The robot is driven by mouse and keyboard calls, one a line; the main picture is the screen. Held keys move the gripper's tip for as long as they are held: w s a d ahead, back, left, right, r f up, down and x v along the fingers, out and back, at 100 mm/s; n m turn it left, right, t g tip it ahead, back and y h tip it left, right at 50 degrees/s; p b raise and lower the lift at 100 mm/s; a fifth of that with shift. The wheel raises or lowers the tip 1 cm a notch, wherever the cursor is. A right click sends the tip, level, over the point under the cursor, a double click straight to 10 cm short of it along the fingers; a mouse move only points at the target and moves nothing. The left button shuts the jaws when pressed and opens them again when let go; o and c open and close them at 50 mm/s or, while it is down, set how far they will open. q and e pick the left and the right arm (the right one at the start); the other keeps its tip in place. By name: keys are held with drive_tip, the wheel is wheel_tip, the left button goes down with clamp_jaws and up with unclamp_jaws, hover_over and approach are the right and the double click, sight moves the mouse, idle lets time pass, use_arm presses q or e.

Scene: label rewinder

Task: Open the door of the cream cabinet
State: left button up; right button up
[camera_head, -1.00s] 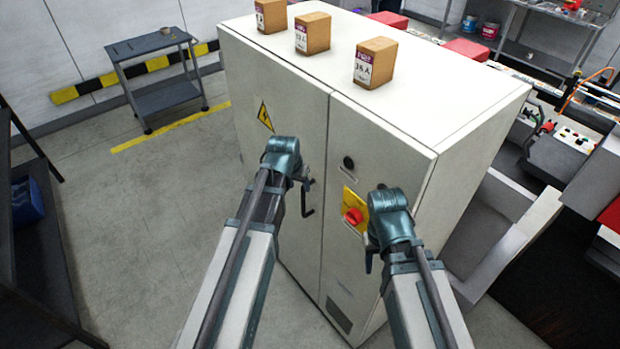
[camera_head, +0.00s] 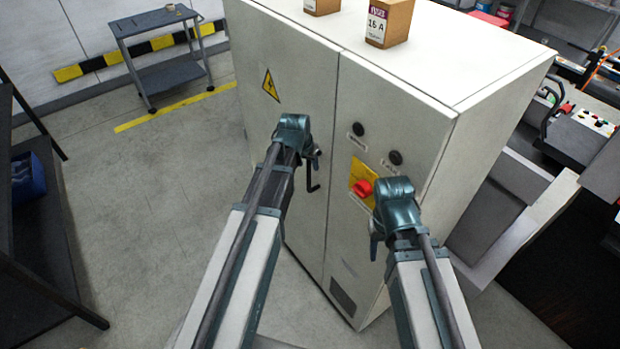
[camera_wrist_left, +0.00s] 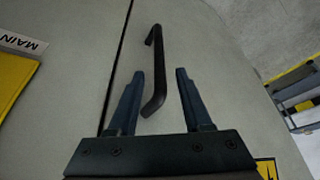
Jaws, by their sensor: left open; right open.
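The cream cabinet (camera_head: 300,85) stands in front of me, its doors shut along a narrow seam. A black handle (camera_head: 314,180) sits on the left door, near the seam. My left gripper (camera_head: 308,150) is at that handle, its fingers mostly hidden in the head view. In the left wrist view, the open left gripper (camera_wrist_left: 160,73) has the handle (camera_wrist_left: 158,85) between its two fingers, with gaps on both sides. My right gripper (camera_head: 376,238) is open and empty in front of the right door, below the red switch (camera_head: 362,188). Its fingers are partly hidden.
Boxes (camera_head: 390,22) stand on the cabinet top. Black knobs (camera_head: 358,129) are on the right door. A grey cart (camera_head: 165,60) stands at the back left and a dark shelf (camera_head: 60,270) at the left. Machinery (camera_head: 580,120) is to the right. Floor left of the cabinet is clear.

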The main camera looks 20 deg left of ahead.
sight(310, 171)
use_arm(q)
drive_tip(key=b+x, duration=0.4)
drive_tip(key=x, duration=0.2)
drive_tip(key=shift+f+b, duration=0.1)
drive_tip(key=shift+b, duration=0.2)
clamp_jaws()
idle(1.1)
